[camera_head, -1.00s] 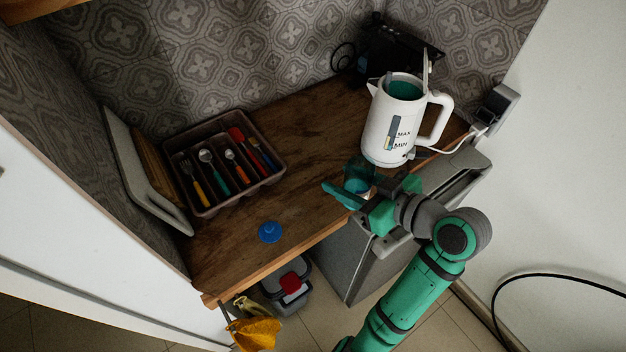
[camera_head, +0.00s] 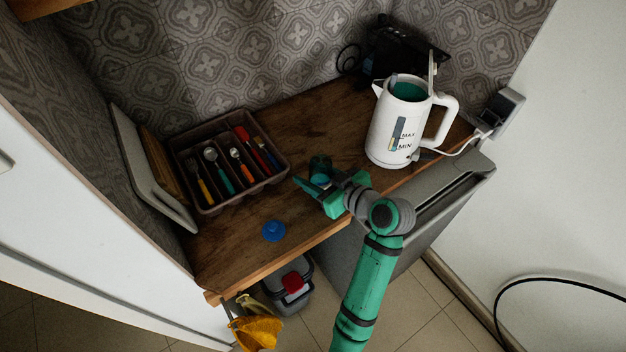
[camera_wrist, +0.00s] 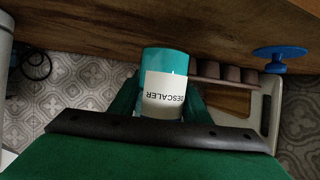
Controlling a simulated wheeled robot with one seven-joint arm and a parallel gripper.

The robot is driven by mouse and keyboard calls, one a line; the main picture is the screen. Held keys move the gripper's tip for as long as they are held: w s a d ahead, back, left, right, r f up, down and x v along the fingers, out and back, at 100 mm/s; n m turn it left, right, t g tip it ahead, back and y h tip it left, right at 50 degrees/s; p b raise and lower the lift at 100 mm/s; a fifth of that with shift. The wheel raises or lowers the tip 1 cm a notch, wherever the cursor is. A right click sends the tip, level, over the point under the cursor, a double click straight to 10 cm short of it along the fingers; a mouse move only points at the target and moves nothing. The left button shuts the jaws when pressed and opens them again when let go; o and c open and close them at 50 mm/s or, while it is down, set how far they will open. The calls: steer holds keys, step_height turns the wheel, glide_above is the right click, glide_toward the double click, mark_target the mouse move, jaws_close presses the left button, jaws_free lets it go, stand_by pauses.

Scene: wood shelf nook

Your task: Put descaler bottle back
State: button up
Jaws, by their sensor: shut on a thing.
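The descaler bottle (camera_wrist: 165,85) is a teal, see-through bottle with a white label reading DESCALER. In the wrist view it sits between my two fingers, and its picture is upside down. In the head view the bottle (camera_head: 320,168) shows small and dark teal above the wooden counter, partly hidden by my gripper (camera_head: 318,184). My gripper is shut on it. A blue cap-like piece (camera_head: 273,231) stands on the counter to the left of my gripper; it also shows at the right of the wrist view (camera_wrist: 280,54).
A white kettle (camera_head: 394,130) stands at the counter's right. A cutlery tray (camera_head: 209,208) holds several utensils. White and wooden boards (camera_head: 130,150) lean at the left. A grey bin (camera_head: 290,300) with a red part and a yellow cloth (camera_head: 257,333) are below the counter edge.

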steer(key=shift+f, duration=1.2)
steer(key=shift+f, duration=0.1)
steer(key=o, duration=1.3)
steer(key=shift+s+d, duration=0.1)
steer(key=shift+d, duration=0.05)
steer(key=v, duration=1.2)
